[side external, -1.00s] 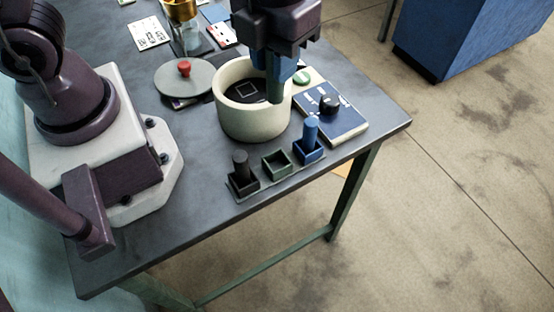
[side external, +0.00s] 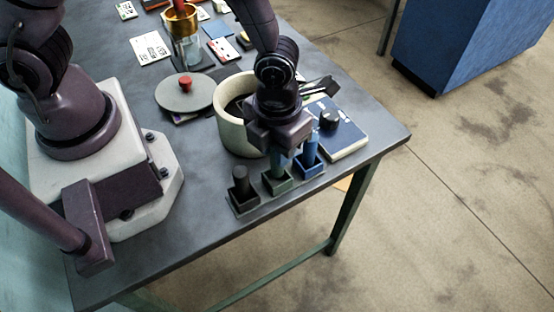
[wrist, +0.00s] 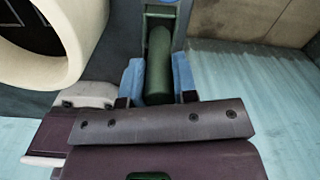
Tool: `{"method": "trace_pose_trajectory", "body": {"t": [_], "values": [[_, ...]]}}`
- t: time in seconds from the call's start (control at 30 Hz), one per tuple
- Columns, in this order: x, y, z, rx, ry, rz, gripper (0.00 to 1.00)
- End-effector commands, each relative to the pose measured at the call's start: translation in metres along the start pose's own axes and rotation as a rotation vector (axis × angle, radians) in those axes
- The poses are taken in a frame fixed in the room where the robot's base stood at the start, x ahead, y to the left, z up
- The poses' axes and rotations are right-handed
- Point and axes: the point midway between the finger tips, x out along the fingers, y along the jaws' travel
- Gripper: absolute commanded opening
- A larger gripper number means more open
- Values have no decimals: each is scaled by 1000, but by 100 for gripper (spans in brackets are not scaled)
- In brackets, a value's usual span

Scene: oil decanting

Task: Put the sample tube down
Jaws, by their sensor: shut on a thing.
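The green sample tube (wrist: 158,70) stands upright between the blue fingertips of my gripper (wrist: 157,84) in the wrist view. My gripper also shows in the side view (side external: 279,158), shut on the tube above the rack's middle socket. The green middle socket (side external: 277,186) lies directly under the tube, and the tube's lower end is at its opening. How deep the tube sits is hard to tell. A dark tube (side external: 240,178) stands in the left socket and a blue tube (side external: 312,150) in the right one.
A cream round pot (side external: 232,135) stands close behind my gripper. A grey lid with a red knob (side external: 185,94) is at the left. The table's front edge is close to the rack.

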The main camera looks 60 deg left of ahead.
Motion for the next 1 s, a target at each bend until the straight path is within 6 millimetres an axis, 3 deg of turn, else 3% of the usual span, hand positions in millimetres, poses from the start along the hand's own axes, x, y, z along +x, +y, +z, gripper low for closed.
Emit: {"method": "trace_pose_trajectory", "body": {"t": [0.23, 0.63, 0.67, 0.77, 1.0], "values": [[32, 0, 0, 1, 1, 2, 0], [37, 0, 0, 0, 0, 2, 0], [37, 0, 0, 0, 0, 2, 29], [37, 0, 0, 0, 0, 1, 52], [36, 0, 0, 0, 0, 1, 52]]}}
